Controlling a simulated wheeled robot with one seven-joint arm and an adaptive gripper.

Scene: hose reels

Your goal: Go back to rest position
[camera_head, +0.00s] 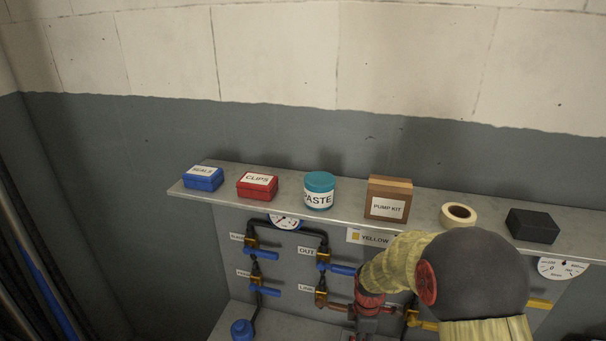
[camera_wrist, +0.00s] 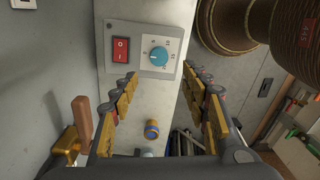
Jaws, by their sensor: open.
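My gripper (camera_wrist: 163,92) shows in the wrist view with its yellow-padded fingers spread wide and nothing between them. Beyond the fingers is a grey control panel with a red rocker switch (camera_wrist: 120,49) and a blue dial (camera_wrist: 158,56). The fingertips appear apart from both. In the head view my arm, with its dark round joint and yellowish sleeve, covers the lower right. My gripper cannot be made out clearly there.
A wall shelf (camera_head: 262,203) holds a blue box (camera_head: 203,179), red box (camera_head: 257,187), paste tub (camera_head: 320,191), pump kit box (camera_head: 388,199), tape roll (camera_head: 459,215) and black block (camera_head: 532,226). Pipes with blue-handled valves (camera_head: 268,291) run below. A large brown reel (camera_wrist: 228,25) stands close on the right.

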